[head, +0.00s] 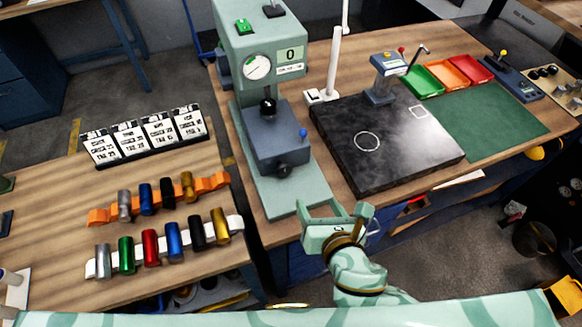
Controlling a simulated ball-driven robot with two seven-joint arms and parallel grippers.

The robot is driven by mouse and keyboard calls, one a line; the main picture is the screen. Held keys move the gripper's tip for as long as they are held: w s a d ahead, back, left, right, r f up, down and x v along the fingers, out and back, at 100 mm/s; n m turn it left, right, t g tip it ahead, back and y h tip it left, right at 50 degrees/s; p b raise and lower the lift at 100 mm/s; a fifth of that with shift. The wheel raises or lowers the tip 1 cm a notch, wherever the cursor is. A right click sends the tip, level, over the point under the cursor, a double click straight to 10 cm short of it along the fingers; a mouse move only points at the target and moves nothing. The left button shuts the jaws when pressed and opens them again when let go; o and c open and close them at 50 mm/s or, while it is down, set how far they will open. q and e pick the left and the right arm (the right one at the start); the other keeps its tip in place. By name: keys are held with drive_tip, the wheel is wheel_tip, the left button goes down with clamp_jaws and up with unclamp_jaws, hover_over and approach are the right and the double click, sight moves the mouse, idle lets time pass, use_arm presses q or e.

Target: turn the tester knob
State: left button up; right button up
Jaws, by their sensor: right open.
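The green tester (262,60) stands upright at the centre of the head view, with a round dial (257,66) and a display (290,55) reading 0. A black round knob (268,106) sits on its front, above a dark blue-grey block. A dark knob (282,169) is low on the block's front, and a small blue ball (303,133) is at its right side. I cannot tell which knob is meant. My right gripper (333,209) is open and empty, below and right of the knobs, apart from them, by the bench's front edge. My left gripper is out of view.
A black stone plate (385,160) with a small stand (383,85) lies to the right. Green, orange and red trays (440,75) are behind it. Orange and white racks (97,217) of coloured cylinders and a row of cards (147,135) are left.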

drive_tip(key=a+n+y, duration=0.2)
drive_tip(key=n, duration=0.2)
drive_tip(key=b, duration=0.3)
approach(284, 171)
drive_tip(key=x, duration=0.9)
drive_tip(key=shift+w, duration=0.25)
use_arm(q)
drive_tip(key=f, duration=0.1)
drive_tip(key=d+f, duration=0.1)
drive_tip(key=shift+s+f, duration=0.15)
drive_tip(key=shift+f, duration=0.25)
use_arm(e)
drive_tip(key=c, duration=0.9)
